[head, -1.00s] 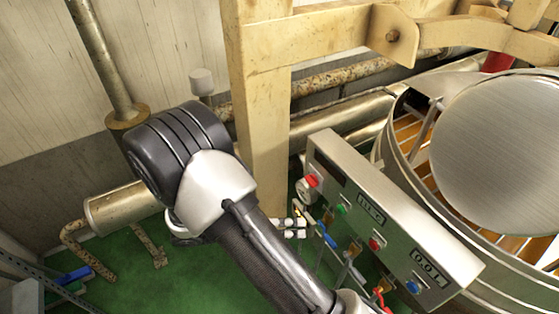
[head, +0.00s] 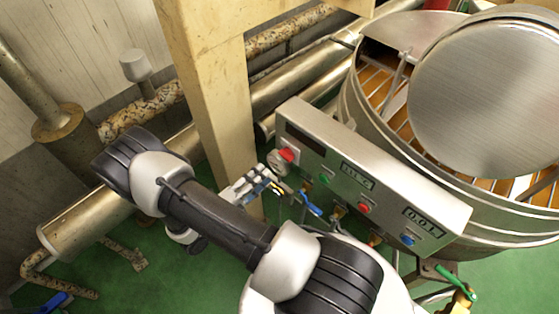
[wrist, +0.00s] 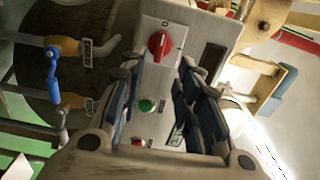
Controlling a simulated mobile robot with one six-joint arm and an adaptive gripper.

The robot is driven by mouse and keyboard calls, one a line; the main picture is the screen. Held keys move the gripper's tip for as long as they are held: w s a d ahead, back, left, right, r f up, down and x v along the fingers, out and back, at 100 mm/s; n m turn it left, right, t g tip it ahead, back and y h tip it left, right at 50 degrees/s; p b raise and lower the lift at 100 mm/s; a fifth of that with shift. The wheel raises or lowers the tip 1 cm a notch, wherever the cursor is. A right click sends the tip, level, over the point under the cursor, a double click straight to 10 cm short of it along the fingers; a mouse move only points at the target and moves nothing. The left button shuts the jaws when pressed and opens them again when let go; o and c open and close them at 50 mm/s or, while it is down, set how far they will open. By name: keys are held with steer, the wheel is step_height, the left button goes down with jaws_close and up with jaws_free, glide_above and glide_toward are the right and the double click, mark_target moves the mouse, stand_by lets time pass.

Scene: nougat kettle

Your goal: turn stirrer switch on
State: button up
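The grey control panel (head: 330,172) stands beside the kettle and carries a red rotary switch (head: 287,155) at its left end. In the wrist view the red switch (wrist: 160,45) sits on a pale plate beyond my fingertips, its handle lying along the picture's vertical. I cannot read which switch label is which. My gripper (wrist: 158,68) is open, with a dark finger on each side and nothing between them. In the head view my gripper (head: 262,183) is just left of and below the red switch, partly hidden by my arm.
Green (head: 324,180), red (head: 363,208) and blue (head: 407,240) buttons sit along the panel with small displays. The kettle (head: 365,110) is behind it. A cream post (head: 218,100) stands left of the panel. Blue-handled (wrist: 52,68) valves and pipes are close by.

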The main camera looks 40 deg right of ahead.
mark_target(283, 158)
steer(key=d, duration=0.6)
steer(key=d+b, duration=0.1)
steer(key=d, duration=0.2)
steer(key=shift+w, duration=0.4)
steer(key=shift+c, duration=0.3)
jaws_close()
